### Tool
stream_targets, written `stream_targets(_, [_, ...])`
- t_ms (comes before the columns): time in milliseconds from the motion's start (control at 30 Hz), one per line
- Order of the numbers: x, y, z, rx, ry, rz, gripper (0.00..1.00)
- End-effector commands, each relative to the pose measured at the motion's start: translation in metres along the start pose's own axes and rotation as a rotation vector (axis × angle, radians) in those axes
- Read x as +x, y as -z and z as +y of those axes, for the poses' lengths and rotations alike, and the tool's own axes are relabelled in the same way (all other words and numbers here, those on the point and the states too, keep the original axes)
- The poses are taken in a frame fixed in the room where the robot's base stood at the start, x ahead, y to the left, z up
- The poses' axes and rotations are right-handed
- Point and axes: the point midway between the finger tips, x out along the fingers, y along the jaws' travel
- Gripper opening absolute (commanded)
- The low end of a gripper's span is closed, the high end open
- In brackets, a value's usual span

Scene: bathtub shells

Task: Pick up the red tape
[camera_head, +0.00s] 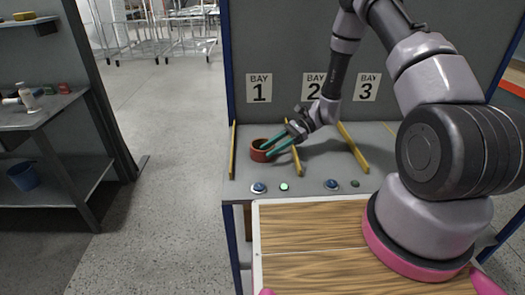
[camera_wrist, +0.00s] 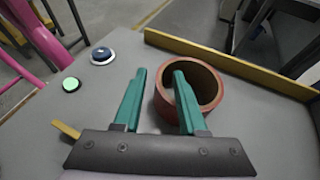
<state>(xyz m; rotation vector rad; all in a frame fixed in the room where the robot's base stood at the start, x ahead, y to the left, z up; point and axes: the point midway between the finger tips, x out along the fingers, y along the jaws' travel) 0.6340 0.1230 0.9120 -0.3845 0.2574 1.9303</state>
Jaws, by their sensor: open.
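The red tape (camera_head: 258,155) is a hollow reddish-brown roll lying flat in bay 1 on the grey shelf. It also shows in the wrist view (camera_wrist: 162,99), right of centre. My gripper (camera_head: 265,151) reaches in from the right at the roll, with its teal fingers apart. In the wrist view my gripper (camera_wrist: 159,73) has its right finger over or inside the roll's hole and its left finger outside the wall. The roll's near-left wall lies between them. I cannot tell how deep the fingertips are or whether they touch the roll.
Yellow dividers (camera_head: 293,160) bound the bays; one (camera_wrist: 230,64) runs beyond the roll in the wrist view. Blue and green buttons (camera_head: 259,187) line the shelf's front edge. The bay 1 sign (camera_head: 259,92) is on the back wall. A wood-grain top (camera_head: 310,240) is in front.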

Motion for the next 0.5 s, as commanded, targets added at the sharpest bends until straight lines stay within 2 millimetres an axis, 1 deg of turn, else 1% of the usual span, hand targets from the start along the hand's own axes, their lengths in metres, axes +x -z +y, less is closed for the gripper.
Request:
stream_targets(100, [-0.0003, 0.0, 0.0, 0.0, 0.0, 0.0, 0.41])
stream_targets(133, [-0.0003, 0.0, 0.0, 0.0, 0.0, 0.0, 0.37])
stream_targets(167, [-0.0004, 0.0, 0.0, 0.0, 0.0, 0.0, 0.26])
stream_targets(200, [-0.0004, 0.0, 0.0, 0.0, 0.0, 0.0, 0.1])
stream_targets(233, [-0.0004, 0.0, 0.0, 0.0, 0.0, 0.0, 0.0])
stream_targets(500, [-0.0007, 0.0006, 0.0002, 0.001, 0.0, 0.001, 0.0])
